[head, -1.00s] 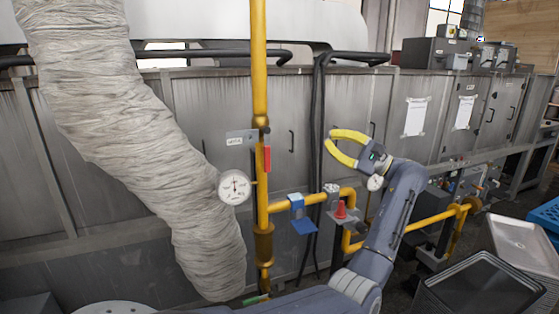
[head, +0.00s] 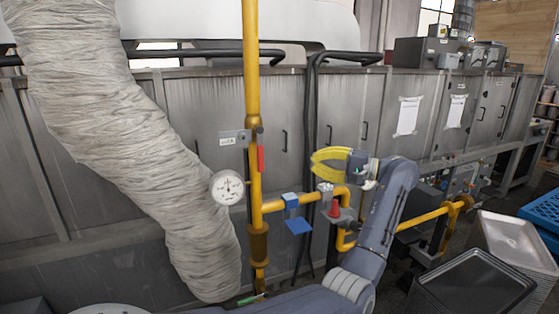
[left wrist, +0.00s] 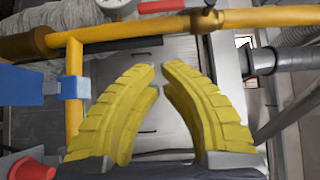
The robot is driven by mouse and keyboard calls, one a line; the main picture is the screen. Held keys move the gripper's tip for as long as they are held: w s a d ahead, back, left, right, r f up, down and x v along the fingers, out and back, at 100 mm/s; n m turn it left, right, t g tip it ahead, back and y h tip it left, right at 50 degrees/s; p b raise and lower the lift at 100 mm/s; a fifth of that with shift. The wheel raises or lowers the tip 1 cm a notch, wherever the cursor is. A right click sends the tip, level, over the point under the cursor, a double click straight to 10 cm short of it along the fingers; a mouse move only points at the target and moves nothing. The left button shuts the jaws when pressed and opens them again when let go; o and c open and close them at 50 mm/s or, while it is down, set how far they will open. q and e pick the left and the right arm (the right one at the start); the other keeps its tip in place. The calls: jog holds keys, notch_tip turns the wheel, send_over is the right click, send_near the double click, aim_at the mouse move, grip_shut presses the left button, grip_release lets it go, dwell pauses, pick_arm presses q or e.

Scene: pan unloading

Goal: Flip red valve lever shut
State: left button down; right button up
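The red valve lever (head: 261,158) hangs down along the right side of the upright yellow pipe (head: 253,80), just below a small metal tag plate. The yellow pipe (left wrist: 245,17) crosses the top of that view, beyond the fingertips. My right gripper is not in view.
A white pressure gauge (head: 227,187) sits left of the pipe. A blue valve handle (head: 298,226) and a red knob (head: 334,209) are on the lower pipe branch. A large wrapped duct (head: 110,110) fills the left. Metal trays (head: 475,280) are stacked at lower right.

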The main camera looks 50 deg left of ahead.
aim_at(260, 150)
pick_arm(q)
jog(key=s+d+x, duration=0.1)
jog(key=s+x, duration=0.1)
jog(key=x, duration=1.1)
jog(key=shift+s, duration=0.25)
jog(key=shift+d, duration=0.1)
